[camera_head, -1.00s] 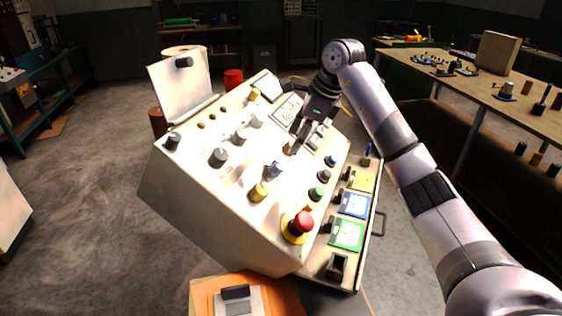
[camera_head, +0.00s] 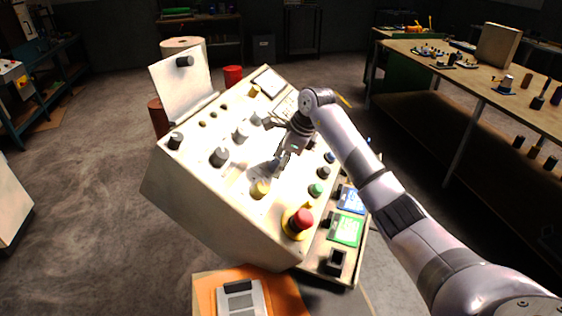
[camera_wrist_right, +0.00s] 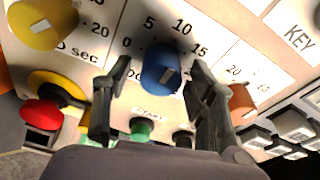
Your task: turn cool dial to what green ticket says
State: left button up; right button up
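The blue dial (camera_wrist_right: 160,74) sits between the fingers of my right gripper (camera_wrist_right: 158,66) in the right wrist view. The fingers are open beside it, with a gap at the left and the right finger close. Its scale shows 0, 5, 10 and 15; its name label is mostly hidden. In the head view my right gripper (camera_head: 281,160) is low over the panel and largely hides this dial. The green ticket (camera_head: 346,231) lies on the tray at the panel's right; its writing is too small to read. My left gripper is out of view.
A yellow dial (camera_head: 260,189) is close to the gripper. A red mushroom button (camera_head: 302,220) and a green button (camera_head: 316,190) are nearby on the sloped panel (camera_head: 215,190). A blue ticket (camera_head: 351,199) lies behind the green one. Several dark knobs stand farther left.

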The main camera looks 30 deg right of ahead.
jog(key=c, duration=1.1)
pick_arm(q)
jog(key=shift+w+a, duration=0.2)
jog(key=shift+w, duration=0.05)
pick_arm(e)
jog(key=shift+m, duration=0.3)
jog(key=m, duration=0.3)
jog(key=shift+g+y, duration=0.3)
jog(key=m+y, duration=0.1)
jog(key=m, duration=0.4)
jog(key=shift+r+p, duration=0.1)
jog(key=shift+p, duration=0.25)
jog(key=m, duration=0.4)
jog(key=shift+y+p, duration=0.35)
jog(key=shift+y, duration=0.05)
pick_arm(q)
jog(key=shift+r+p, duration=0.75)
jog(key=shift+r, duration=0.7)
pick_arm(e)
jog(key=shift+m+y, duration=0.4)
jog(key=shift+m, duration=1.8)
